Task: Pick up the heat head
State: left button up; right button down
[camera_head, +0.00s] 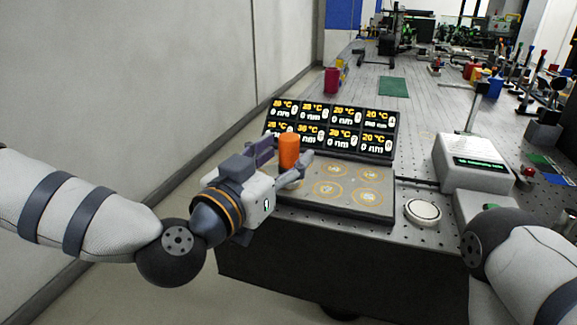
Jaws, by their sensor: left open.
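An orange cylinder (289,149), which I take to be the heat head, stands upright at the left end of the multi-position plate (378,212). My left gripper (283,160) is open, with one finger on each side of the cylinder's lower part. I cannot tell whether the fingers touch it. The cylinder's base is partly hidden by the gripper. My right arm shows at the lower right, but its gripper is not in view.
A display panel (390,122) with temperature readings stands behind the plate. A white round disc (422,211) lies to its right, beside a white box instrument (470,165). A red cylinder (332,80) and a green mat (393,87) are farther back.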

pick_arm(q)
jog(key=shift+x, duration=1.15)
grip_shut()
